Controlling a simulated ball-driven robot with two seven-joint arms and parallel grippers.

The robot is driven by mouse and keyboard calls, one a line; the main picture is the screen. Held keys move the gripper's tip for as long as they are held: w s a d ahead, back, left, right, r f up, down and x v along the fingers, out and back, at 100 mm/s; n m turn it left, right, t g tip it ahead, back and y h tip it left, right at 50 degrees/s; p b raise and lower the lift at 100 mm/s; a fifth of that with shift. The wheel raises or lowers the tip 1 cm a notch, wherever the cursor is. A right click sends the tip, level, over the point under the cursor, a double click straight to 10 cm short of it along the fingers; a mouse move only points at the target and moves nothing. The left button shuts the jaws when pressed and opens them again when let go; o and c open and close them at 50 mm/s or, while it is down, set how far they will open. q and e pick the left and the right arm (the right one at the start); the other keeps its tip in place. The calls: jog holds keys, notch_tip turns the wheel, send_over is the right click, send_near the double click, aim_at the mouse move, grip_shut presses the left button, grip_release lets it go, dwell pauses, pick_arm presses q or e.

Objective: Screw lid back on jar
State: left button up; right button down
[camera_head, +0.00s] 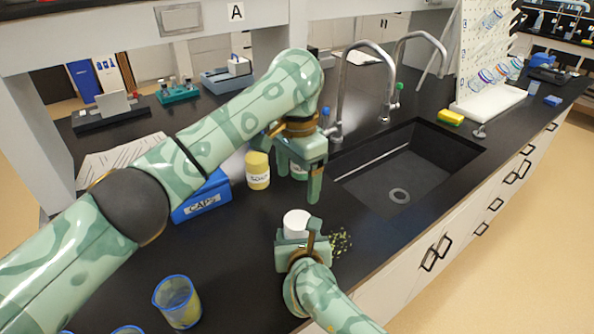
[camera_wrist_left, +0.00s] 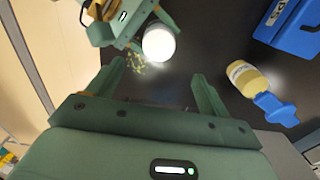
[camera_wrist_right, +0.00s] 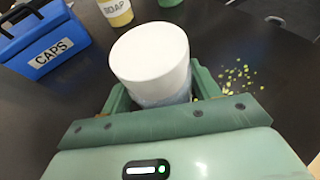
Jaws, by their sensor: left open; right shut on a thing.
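A jar (camera_wrist_right: 165,98) with a pale, bluish body stands upright between the fingers of my right gripper (camera_head: 299,240), which is shut on it. A wide white lid (camera_head: 296,222) sits on top of the jar. It fills the middle of the right wrist view (camera_wrist_right: 150,52) and shows as a bright round top in the left wrist view (camera_wrist_left: 158,43). I cannot tell whether its thread is engaged. My left gripper (camera_wrist_left: 160,85) is open and empty, above and behind the jar in the head view, apart from the lid. Most of the jar body is hidden by my right gripper.
Yellow-green crumbs (camera_head: 341,241) lie right of the jar. A soap bottle (camera_head: 258,170) and a blue CAPS box (camera_head: 202,198) stand to the left behind. A blue-rimmed beaker (camera_head: 177,301) is front left. The sink (camera_head: 425,165) and its tap lie right.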

pick_arm(q)
jog(key=shift+r, duration=0.6)
pick_arm(e)
jog(key=shift+c, duration=1.4)
grip_release()
jog(key=shift+s, duration=0.1)
pick_arm(q)
jog(key=r+p, duration=0.1)
jog(key=r, duration=0.1)
jog(key=r+p, duration=0.2)
jog(key=shift+s+r, duration=0.2)
jog(key=shift+r, duration=0.05)
pick_arm(e)
jog(key=v, duration=1.6)
pick_arm(q)
jog(key=shift+f, duration=0.1)
pick_arm(e)
jog(key=shift+s, duration=0.15)
